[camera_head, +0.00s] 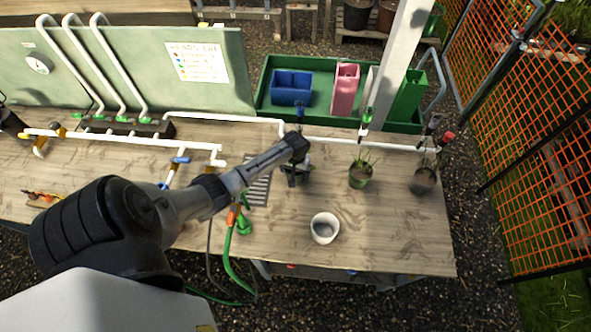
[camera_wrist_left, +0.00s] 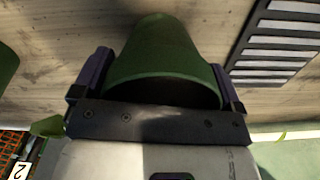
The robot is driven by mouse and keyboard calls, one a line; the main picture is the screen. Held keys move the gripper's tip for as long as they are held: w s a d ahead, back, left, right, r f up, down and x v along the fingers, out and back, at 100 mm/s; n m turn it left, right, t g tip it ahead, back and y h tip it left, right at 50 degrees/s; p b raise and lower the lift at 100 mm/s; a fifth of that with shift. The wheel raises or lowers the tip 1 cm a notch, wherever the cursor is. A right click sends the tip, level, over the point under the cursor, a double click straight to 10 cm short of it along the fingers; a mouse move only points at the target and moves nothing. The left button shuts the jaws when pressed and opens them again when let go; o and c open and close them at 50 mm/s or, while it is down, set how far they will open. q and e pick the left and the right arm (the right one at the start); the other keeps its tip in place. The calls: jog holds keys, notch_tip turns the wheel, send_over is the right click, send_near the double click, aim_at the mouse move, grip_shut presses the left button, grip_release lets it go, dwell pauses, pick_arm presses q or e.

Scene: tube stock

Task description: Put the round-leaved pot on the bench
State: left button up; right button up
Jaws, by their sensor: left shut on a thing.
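My left gripper (camera_head: 297,172) is over the wooden bench (camera_head: 390,235), right of the slatted grey panel. In the left wrist view its two fingers are shut on a green pot (camera_wrist_left: 165,50), one on each side near the rim. In the head view the gripper hides most of this pot. A broad green leaf (camera_wrist_left: 46,127) shows past the gripper in the wrist view, but the plant is mostly hidden. I cannot tell whether the pot's base touches the bench. My right gripper is not in view.
A green pot with grassy leaves (camera_head: 360,175), a grey pot (camera_head: 423,181) and a white pot (camera_head: 325,229) stand on the bench. White pipes (camera_head: 360,144) run along its back. A green hose (camera_head: 228,262) hangs at the front. The right front is clear.

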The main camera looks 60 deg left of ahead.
pick_arm(q)
jog(key=shift+f, duration=0.1)
jog(key=o, duration=0.8)
jog(key=shift+f, duration=0.1)
jog(key=shift+c, duration=0.2)
notch_tip(320, 180, up, 12)
jog(key=shift+f+p, duration=0.1)
jog(key=shift+p, duration=0.4)
jog(key=s+d+f+m+t, duration=0.1)
jog(key=s+d+m, duration=0.2)
jog(key=s+d, duration=0.35)
jog(key=s+d+f+m, duration=0.1)
jog(key=s+d+m, duration=0.25)
jog(key=d, duration=0.65)
jog(key=s+d+r+m+t, duration=0.2)
jog(key=s+d+r+m, duration=0.2)
jog(key=s+d+r, duration=0.3)
jog(key=s+d, duration=0.3)
jog(key=shift+s+d+r+t, duration=0.3)
jog(key=shift+d, duration=0.1)
